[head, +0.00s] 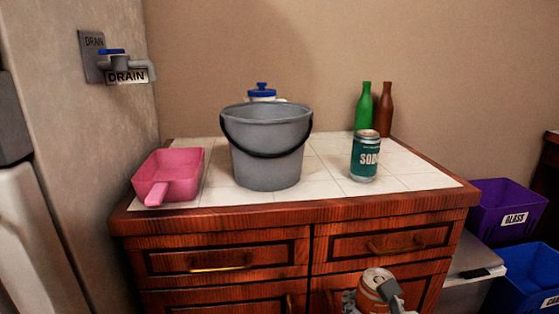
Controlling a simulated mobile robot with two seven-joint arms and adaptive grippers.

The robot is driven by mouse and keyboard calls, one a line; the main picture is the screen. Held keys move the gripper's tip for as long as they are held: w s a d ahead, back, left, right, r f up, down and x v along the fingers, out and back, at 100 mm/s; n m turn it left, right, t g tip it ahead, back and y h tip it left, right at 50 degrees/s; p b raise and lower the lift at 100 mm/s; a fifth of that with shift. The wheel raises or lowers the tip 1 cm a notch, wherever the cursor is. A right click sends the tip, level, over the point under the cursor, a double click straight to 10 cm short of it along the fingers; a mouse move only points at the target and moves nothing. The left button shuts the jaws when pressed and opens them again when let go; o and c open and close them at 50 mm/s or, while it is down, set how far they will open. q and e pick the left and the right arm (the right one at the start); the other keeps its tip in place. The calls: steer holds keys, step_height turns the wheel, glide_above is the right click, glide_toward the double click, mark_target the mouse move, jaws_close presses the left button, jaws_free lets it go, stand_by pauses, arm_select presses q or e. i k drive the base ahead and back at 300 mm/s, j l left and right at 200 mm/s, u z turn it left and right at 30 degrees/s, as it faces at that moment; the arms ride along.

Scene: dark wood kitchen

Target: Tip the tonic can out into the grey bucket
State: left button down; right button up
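The grey bucket (267,155) stands upright on the white tiled counter top, its black handle hanging across the front. I cannot see into its bottom. My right gripper (372,298) is at the lower edge of the view, in front of the drawers and below the counter top. It is shut on an orange can (373,280), which is roughly upright with its top facing me. The can's label is not readable, so I cannot confirm that it is the tonic can. A green can marked SODA (365,158) stands upright on the counter, right of the bucket. My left gripper is not in view.
A pink scoop (170,175) lies left of the bucket. A blue-capped white container (262,93) is behind it. Green (364,108) and brown (383,112) bottles stand at the back right. A drain tap (125,68) is on the left wall. Purple (508,208) and blue (525,275) bins stand right.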

mark_target(267, 140)
steer(key=k+j+u, duration=0.2)
steer(key=j, duration=0.2)
steer(key=k+j+u, duration=0.1)
steer(key=j+u, duration=0.15)
steer(key=j, duration=0.2)
steer(key=j+u, duration=0.2)
steer(key=j, duration=0.25)
steer(key=k, duration=0.05)
